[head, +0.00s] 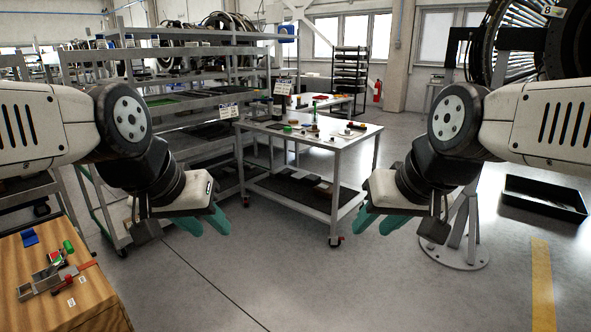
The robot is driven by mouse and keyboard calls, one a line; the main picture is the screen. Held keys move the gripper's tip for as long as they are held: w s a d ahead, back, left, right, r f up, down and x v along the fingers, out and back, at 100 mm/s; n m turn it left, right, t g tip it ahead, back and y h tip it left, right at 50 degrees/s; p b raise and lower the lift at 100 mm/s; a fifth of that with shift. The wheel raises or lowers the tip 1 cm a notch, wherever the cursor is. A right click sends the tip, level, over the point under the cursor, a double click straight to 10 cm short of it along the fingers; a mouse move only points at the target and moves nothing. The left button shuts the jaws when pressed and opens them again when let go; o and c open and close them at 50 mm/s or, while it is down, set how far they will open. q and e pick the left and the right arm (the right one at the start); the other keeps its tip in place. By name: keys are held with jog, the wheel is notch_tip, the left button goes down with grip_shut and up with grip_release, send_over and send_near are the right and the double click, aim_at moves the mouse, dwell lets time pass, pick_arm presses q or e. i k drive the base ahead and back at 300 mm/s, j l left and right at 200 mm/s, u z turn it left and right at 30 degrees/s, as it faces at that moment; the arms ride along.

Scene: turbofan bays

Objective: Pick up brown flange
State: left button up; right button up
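My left gripper (204,225) and my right gripper (379,224) hang in front of me with teal fingers pointing down. The fingers of each are spread apart with nothing between them. A metal worktable (337,141) on wheels stands ahead, beyond and between the grippers. Neither gripper touches the table.
A wooden table (100,294) with several small parts and a red-handled tool is at the lower left. Shelving racks (190,105) stand behind my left arm. A black tray (542,197) lies on the floor at right, near a metal stand (455,250). The central floor is clear.

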aim_at(314, 129)
jog(key=i, duration=2.7)
jog(key=i+j+z, duration=0.1)
jog(key=i+z, duration=0.15)
jog(key=i, duration=0.3)
jog(key=i+j+z, duration=0.25)
jog(key=i, duration=0.3)
jog(key=i+j+z, duration=0.25)
jog(key=i, duration=0.3)
jog(key=i+j+z, duration=0.2)
jog(key=i+j, duration=0.15)
jog(key=i, duration=0.15)
